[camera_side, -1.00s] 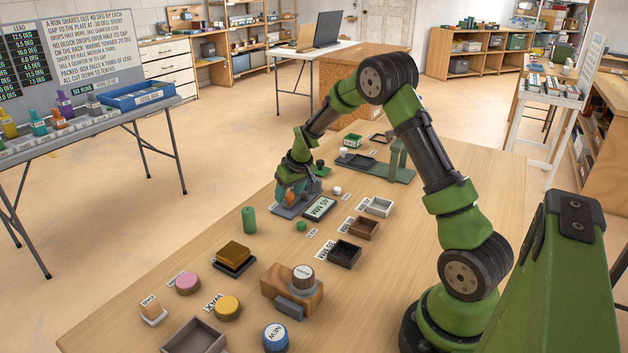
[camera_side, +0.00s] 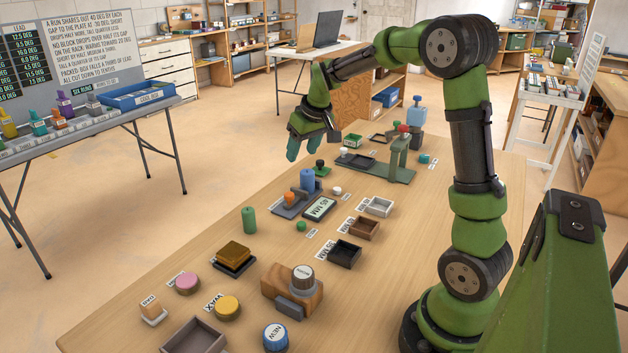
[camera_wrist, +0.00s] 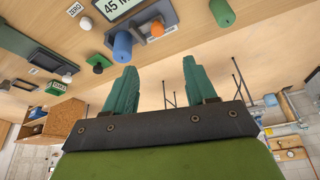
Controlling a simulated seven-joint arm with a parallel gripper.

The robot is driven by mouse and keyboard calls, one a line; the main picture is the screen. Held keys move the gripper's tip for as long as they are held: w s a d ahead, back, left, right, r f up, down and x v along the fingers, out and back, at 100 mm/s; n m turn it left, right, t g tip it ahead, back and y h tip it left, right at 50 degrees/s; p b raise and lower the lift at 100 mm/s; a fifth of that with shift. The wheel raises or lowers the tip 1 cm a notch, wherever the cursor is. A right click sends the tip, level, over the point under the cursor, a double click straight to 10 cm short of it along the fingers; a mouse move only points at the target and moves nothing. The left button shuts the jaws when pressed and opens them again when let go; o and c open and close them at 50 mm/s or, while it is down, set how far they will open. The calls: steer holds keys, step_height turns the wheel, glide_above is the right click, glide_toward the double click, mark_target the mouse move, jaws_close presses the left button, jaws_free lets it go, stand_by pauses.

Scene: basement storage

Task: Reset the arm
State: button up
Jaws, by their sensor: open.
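My gripper (camera_side: 308,146) is raised above the far left part of the table (camera_side: 140,300), clear of everything on it. In the wrist view its two teal fingers (camera_wrist: 156,88) are spread apart with nothing between them. A blue cylinder (camera_side: 307,180) stands on a grey-based device with an orange knob (camera_side: 289,198), below my gripper. The blue cylinder (camera_wrist: 122,47) and the orange knob (camera_wrist: 157,29) also show in the wrist view, beyond the fingertips. A display reading "45 MM" (camera_side: 320,209) lies beside the device.
A green cylinder (camera_side: 249,220), small trays (camera_side: 345,254), a wooden block with a dial (camera_side: 292,288) and pucks (camera_side: 228,306) are spread over the table. A green stand (camera_side: 398,160) rises at the far end. The air around my gripper is free.

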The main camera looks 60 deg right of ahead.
stand_by(0.3)
steer(key=s+a+r+t+y, duration=0.1)
steer(key=s+a+r, duration=0.1)
steer(key=s+a, duration=0.7)
steer(key=s+a+r+t+y, duration=0.2)
steer(key=s+a+r, duration=0.1)
steer(key=s+a, duration=0.7)
steer(key=a, duration=0.3)
